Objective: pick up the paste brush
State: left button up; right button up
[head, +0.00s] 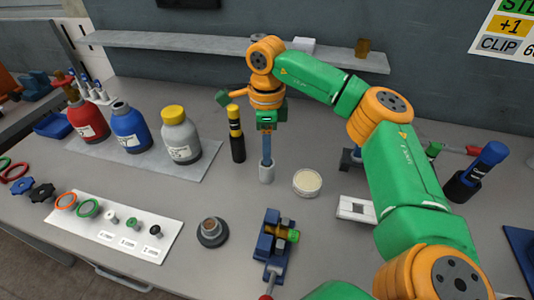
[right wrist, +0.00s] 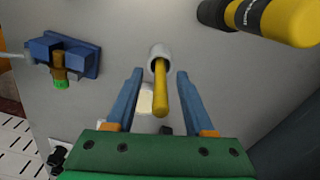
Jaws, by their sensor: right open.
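The paste brush (right wrist: 161,95) shows in the right wrist view as a yellow handle standing in a small grey cup (right wrist: 159,52). The cup also stands in the head view (head: 266,174), where the brush is hidden by my gripper. My right gripper (head: 266,160) points down directly over the cup. In the right wrist view its two blue fingers (right wrist: 160,75) are open, one on each side of the handle, with gaps on both sides. My left gripper is not in view.
A black and yellow cylinder (head: 236,135) stands close left of the cup. A round dish of pale paste (head: 307,183) is to its right. A blue clamp (head: 272,246) is in front. Bottles (head: 182,137) stand on a mat at left. A shelf (head: 225,46) runs behind.

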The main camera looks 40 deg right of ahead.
jog(key=shift+f, duration=0.75)
grip_shut()
notch_tip(320, 180, up, 10)
jog(key=shift+r, duration=0.1)
